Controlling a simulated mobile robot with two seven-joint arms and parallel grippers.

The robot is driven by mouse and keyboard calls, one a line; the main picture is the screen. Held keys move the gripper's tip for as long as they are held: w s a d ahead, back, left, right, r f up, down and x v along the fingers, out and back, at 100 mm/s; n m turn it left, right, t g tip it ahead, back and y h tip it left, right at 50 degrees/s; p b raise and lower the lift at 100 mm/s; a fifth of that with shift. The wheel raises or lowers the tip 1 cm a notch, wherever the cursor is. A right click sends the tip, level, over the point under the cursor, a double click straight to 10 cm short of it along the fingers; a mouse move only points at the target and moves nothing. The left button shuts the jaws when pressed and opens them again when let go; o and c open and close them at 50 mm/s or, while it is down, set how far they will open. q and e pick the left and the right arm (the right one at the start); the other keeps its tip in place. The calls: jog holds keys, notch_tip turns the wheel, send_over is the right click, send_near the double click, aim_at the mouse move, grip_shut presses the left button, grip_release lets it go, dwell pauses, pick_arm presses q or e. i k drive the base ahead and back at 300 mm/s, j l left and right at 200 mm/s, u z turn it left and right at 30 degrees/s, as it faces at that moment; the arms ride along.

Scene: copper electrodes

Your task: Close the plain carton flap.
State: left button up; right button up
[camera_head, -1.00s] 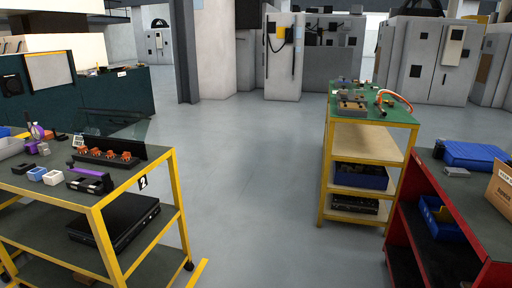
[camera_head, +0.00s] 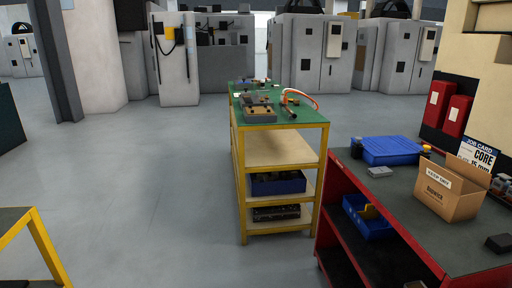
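An open cardboard carton (camera_head: 446,199) stands on the dark top of the red workbench at the right. At least one flap (camera_head: 469,172) at its back stands raised, and a white label shows on a front flap (camera_head: 438,178). I cannot tell from here which flap is the plain one. Neither of my grippers is in view.
The red workbench (camera_head: 335,182) also carries a blue tray (camera_head: 390,150), a small grey box (camera_head: 380,171), a job card (camera_head: 478,155) and a black block (camera_head: 498,243). A green-topped yellow cart (camera_head: 276,117) stands left of it. The grey floor (camera_head: 140,190) is open.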

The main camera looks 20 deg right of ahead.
aim_at(478, 176)
jog(key=i+z, duration=0.4)
jog(key=i+j+z, duration=0.2)
jog(key=i+z, duration=0.2)
jog(key=i+j+z, duration=0.15)
jog(key=i+z, duration=0.3)
jog(key=i+j+z, duration=0.25)
jog(key=z, duration=0.15)
jog(key=i+j+z, duration=0.25)
jog(key=j+z, duration=0.2)
jog(key=i+j+z, duration=0.2)
jog(key=j+z, duration=0.25)
jog(key=i+j+z, duration=0.1)
jog(key=j+z, duration=0.35)
